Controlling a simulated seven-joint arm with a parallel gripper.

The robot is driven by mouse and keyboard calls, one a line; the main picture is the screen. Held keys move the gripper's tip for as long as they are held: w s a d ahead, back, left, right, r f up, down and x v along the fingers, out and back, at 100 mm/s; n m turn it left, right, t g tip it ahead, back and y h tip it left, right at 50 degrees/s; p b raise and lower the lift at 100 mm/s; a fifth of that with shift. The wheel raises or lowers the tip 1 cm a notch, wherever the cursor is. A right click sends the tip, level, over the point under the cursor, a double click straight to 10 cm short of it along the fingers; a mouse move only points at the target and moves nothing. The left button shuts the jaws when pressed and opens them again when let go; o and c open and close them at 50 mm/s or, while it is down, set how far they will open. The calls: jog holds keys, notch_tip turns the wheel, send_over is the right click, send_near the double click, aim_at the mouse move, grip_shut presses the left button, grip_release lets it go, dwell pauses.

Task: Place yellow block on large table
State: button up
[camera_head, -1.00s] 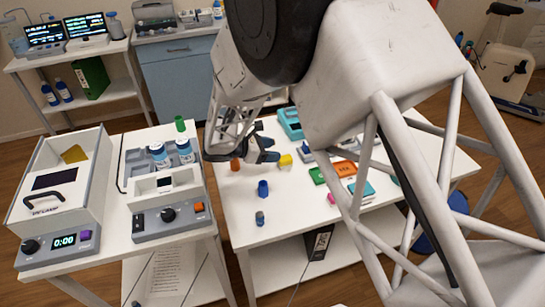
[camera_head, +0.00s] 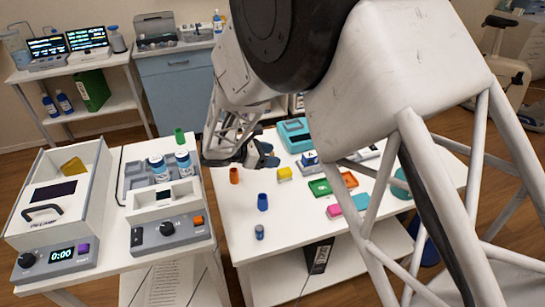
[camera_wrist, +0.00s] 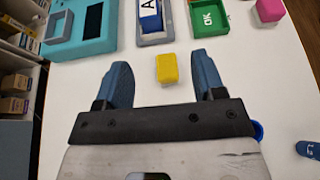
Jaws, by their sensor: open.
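The yellow block (camera_head: 284,174) sits on the white large table (camera_head: 310,232), toward its far side. In the wrist view the yellow block (camera_wrist: 167,68) shows between my two blue fingers, around their tips, with white table around it. My gripper (camera_head: 268,155) is open and empty, just up and left of the block in the head view. It also shows in the wrist view (camera_wrist: 160,65) with its fingers wide apart. No finger visibly touches the block; the height gap is hard to judge.
An orange cup (camera_head: 234,176), a blue cup (camera_head: 262,202) and a small blue bottle (camera_head: 259,232) stand on the table's left part. A teal device (camera_head: 295,136) is behind.

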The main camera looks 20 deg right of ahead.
jog(key=s+a+r+m+t+y, duration=0.1)
jog(key=s+r+m+y, duration=0.5)
jog(key=s, duration=0.9)
jog(key=s+a+r+m+t+y, duration=0.1)
jog(key=s+a+r+m+y, duration=0.1)
jog(key=s+r+m+y, duration=0.5)
jog(key=s+r+m, duration=0.5)
jog(key=s+r, duration=0.3)
jog(key=s, duration=0.1)
jog(key=shift+s+a+r+t, duration=0.25)
jog(key=shift+a+t, duration=0.05)
jog(key=shift+a, duration=0.1)
